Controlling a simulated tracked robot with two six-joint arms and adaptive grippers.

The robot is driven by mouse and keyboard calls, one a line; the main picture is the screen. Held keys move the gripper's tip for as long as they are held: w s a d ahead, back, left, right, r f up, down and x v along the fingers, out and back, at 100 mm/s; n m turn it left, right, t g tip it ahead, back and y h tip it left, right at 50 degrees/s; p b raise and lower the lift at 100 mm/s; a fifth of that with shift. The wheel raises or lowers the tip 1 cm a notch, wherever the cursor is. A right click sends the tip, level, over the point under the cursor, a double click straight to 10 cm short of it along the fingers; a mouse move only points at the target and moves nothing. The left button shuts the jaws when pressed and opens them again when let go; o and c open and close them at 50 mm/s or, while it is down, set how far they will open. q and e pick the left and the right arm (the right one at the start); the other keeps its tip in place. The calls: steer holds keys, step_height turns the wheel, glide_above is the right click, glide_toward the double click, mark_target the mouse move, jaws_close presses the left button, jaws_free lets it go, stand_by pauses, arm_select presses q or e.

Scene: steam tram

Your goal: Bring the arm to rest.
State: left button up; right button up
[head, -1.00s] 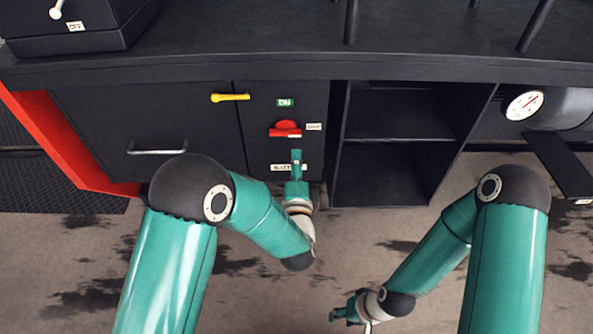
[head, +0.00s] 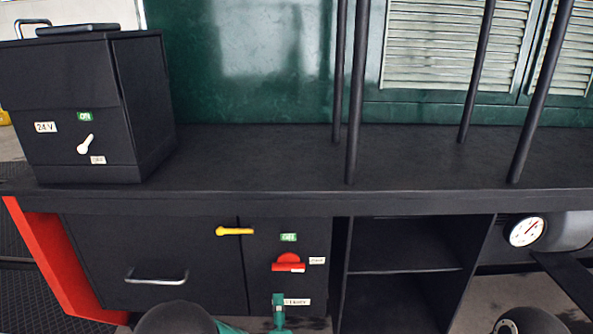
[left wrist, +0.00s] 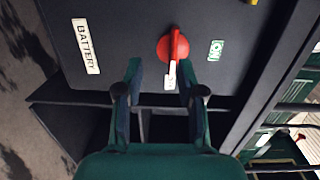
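The red rotary switch (head: 288,263) is on the dark cabinet front, its handle lying level towards a small white label (head: 317,260). A green ON label (head: 289,237) is above it and a white BATTERY label (head: 299,302) below. My left gripper (head: 279,298) shows at the bottom of the head view, below the switch. In the left wrist view its two fingers (left wrist: 160,72) are apart with nothing between them, and the red switch (left wrist: 172,46) is ahead of them, apparently untouched. My right gripper is out of view; only its arm's elbow (head: 527,321) shows.
A yellow handle (head: 234,231) and a drawer pull (head: 156,277) are on the cabinet left of the switch. Above runs the counter (head: 270,180) with a 24 V box (head: 70,105) and several upright posts. Open shelves (head: 405,270) and a gauge (head: 527,231) are to the right.

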arm_select(q)
steer(key=a+f+n+g+y, duration=0.15)
steer(key=a+f, duration=0.35)
steer(key=a, duration=0.5)
steer(key=s+a+f+n+g+h, duration=0.1)
steer(key=s+a+f+n+g, duration=0.35)
steer(key=f, duration=0.55)
steer(key=s+d+f+n+g+h, duration=0.2)
steer(key=s+f+n+g, duration=0.25)
steer(key=s, duration=0.35)
steer(key=s+d+f+n+g+h, duration=0.1)
steer(key=s+f+n+g+h, duration=0.2)
steer(key=s+f, duration=0.35)
steer(key=s+d+r+n+g+h, duration=0.1)
steer(key=s+d+n+g, duration=0.1)
steer(key=s+n, duration=0.15)
steer(key=s+d+r+n+g, duration=0.1)
steer(key=s+n+g, duration=0.1)
steer(key=s, duration=0.3)
step_height(320, 180, up, 24)
steer(key=p, duration=2.4)
arm_select(e)
step_height(320, 180, up, 24)
steer(key=shift+r, duration=0.15)
arm_select(q)
steer(key=shift+f+t, duration=0.1)
steer(key=shift+t, duration=0.15)
steer(key=shift+s, duration=0.1)
